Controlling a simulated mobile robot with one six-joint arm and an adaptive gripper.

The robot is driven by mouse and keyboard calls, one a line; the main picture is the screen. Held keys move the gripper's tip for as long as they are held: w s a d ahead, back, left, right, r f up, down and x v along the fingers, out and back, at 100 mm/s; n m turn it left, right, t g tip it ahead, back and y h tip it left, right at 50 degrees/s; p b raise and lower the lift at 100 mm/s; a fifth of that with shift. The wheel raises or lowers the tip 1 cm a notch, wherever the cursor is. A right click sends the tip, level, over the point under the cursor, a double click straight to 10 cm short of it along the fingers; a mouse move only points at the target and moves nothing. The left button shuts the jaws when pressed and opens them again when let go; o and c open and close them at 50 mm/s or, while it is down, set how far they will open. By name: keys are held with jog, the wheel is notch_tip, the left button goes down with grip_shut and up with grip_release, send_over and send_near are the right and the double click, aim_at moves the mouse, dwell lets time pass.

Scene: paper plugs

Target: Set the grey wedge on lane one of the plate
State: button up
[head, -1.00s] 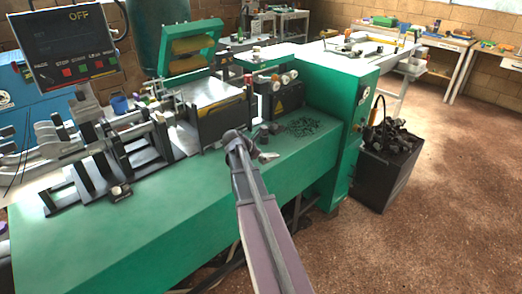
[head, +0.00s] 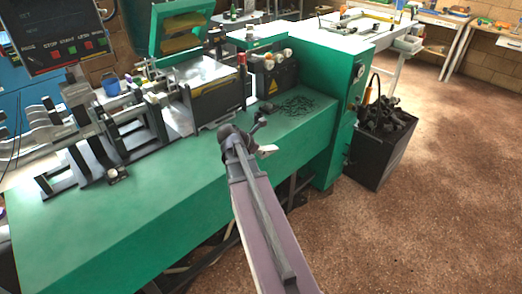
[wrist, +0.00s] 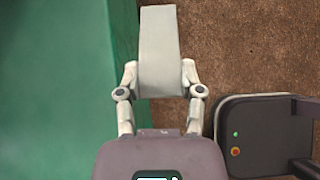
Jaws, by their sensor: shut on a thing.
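In the head view my gripper (head: 266,150) is small and partly hidden by my wrist, above the front edge of the green machine bench. In the wrist view the wedge hangs over brown floor beside a green surface. I cannot make out the plate or its lanes in either view.
The green bench (head: 130,215) has clear room at its front left. Dark shavings (head: 293,106) lie on the bench right of the machine. A black bin (head: 380,150) stands on the floor at right.

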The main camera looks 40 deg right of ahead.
dwell(0.3)
jog(key=w+a+r+n+t+p, duration=0.1)
jog(key=a+r+n+t+p, duration=0.1)
jog(key=a+r+p, duration=0.7)
jog(key=w+a+r+n+t+y+p, duration=0.1)
jog(key=w+a+r+n+t+p, duration=0.1)
jog(key=a+r+p, duration=0.8)
jog(key=w+a+r+n+t+y+p, duration=0.1)
jog(key=w+a+r+n+p, duration=0.1)
jog(key=a+r+p, duration=0.7)
jog(key=a+n, duration=0.1)
jog(key=a, duration=0.5)
jog(key=shift+w+r+n+t, duration=0.15)
jog(key=shift+w+n+t, duration=0.05)
jog(key=shift+n+t, duration=0.2)
jog(key=shift+s, duration=0.15)
